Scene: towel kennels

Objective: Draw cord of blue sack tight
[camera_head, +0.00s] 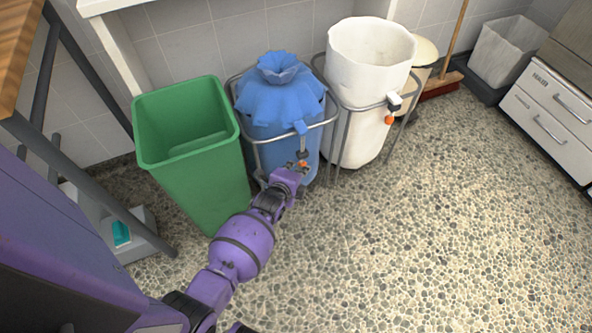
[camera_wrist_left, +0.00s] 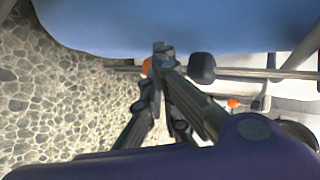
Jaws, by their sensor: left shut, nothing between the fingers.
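The blue sack (camera_head: 272,95) hangs in a metal ring stand, its top gathered into a ruffled, puckered neck. A blue tab (camera_head: 300,127) sits on its front, with a dark cord piece below it. An orange cord end (camera_head: 303,163) shows at the tip of my left gripper (camera_head: 300,168). In the left wrist view the blue sack (camera_wrist_left: 180,28) fills the top, with a dark knob (camera_wrist_left: 202,67) beside my left gripper (camera_wrist_left: 158,70). The orange end (camera_wrist_left: 147,66) is partly hidden behind a finger. The gripper is shut with nothing between its fingers. My right gripper is out of view.
A green bin (camera_head: 195,150) stands close left of the blue sack. A white sack (camera_head: 365,75) in a similar stand is to the right, with its own orange cord end (camera_head: 389,119). The pebbled floor (camera_head: 430,230) in front is clear.

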